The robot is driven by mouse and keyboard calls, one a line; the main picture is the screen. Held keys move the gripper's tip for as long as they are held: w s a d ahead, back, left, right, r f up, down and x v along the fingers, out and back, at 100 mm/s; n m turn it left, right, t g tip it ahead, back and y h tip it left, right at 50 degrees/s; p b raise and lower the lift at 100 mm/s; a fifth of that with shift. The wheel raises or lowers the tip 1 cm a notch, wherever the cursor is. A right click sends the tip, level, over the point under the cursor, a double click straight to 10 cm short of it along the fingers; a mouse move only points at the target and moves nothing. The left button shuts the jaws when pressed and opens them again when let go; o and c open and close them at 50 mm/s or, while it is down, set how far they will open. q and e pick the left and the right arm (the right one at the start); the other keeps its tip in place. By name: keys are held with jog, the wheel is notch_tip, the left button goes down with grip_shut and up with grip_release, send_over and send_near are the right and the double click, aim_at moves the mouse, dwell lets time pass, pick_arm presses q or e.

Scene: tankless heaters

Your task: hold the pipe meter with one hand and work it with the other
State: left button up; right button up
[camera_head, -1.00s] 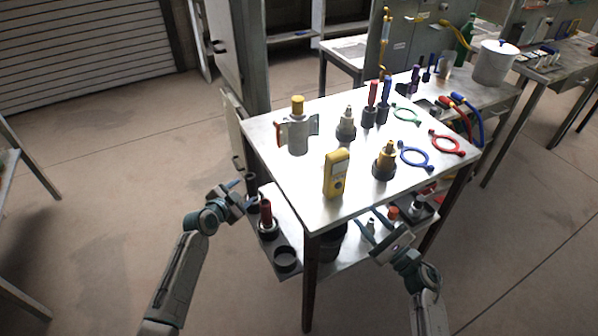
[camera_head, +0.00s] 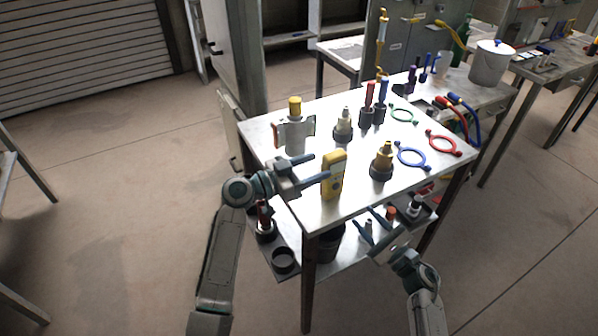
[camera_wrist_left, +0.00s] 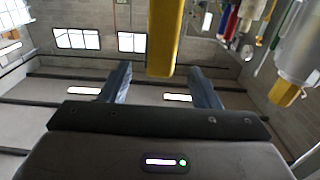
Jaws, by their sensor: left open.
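The pipe meter looks to be the yellow handheld meter (camera_head: 334,172) with a grey display, standing upright near the front of the metal table. My left gripper (camera_head: 321,167) is open just left of it, its two blue-grey fingers parted and pointing right at the meter. In the left wrist view the meter (camera_wrist_left: 165,38) hangs in from the top between the two finger lines, not clamped. Whether a finger touches it I cannot tell. My right gripper (camera_head: 372,217) is low at the table's front right, below the tabletop, fingers apart and empty.
On the tabletop (camera_head: 280,165) stand a yellow-capped canister (camera_head: 295,135), a brass fitting (camera_head: 382,165) and a grey fitting (camera_head: 343,128). Blue (camera_head: 412,155), red (camera_head: 444,143) and green rings lie at the right. A lower shelf holds black cups (camera_head: 283,260).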

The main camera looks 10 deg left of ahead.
aim_at(324, 164)
pick_arm(q)
jog(key=x, duration=0.6)
jog(key=shift+w+d, duration=0.2)
jog(key=shift+w, duration=0.05)
jog(key=c, duration=1.2)
pick_arm(e)
jog(key=shift+c, duration=0.5)
grip_shut()
